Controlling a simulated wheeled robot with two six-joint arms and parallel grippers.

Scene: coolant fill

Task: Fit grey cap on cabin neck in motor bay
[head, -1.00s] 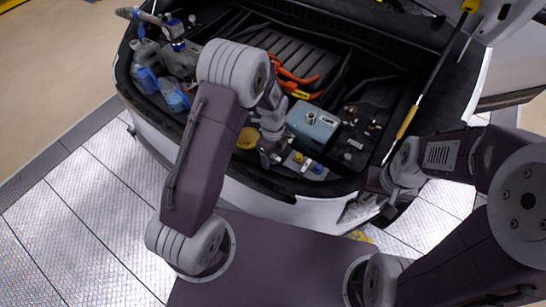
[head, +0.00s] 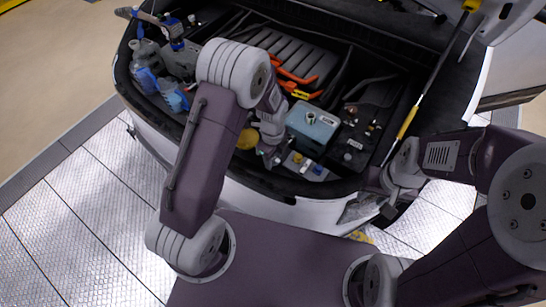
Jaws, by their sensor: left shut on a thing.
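My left gripper (head: 273,158) points down at the front edge of the motor bay (head: 250,180), left of a row of small fittings. It is shut on a small piece at its tips. That piece seems to be the grey cap, but the fingers hide most of it. A teal tank (head: 313,128) with an upright neck (head: 311,117) stands just right of the gripper. A yellow fitting (head: 297,158) and a blue fitting (head: 317,169) sit in front of it. I cannot tell which neck is the cabin neck. My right gripper (head: 387,208) hangs by the car's right front corner; its fingers are unclear.
A yellow round cap (head: 247,138) lies left of my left gripper. Orange cables (head: 297,75) run behind the tank. Blue bottles (head: 173,97) stand at the bay's left. A hood strut (head: 410,115) rises at the right. My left arm hides part of the bay.

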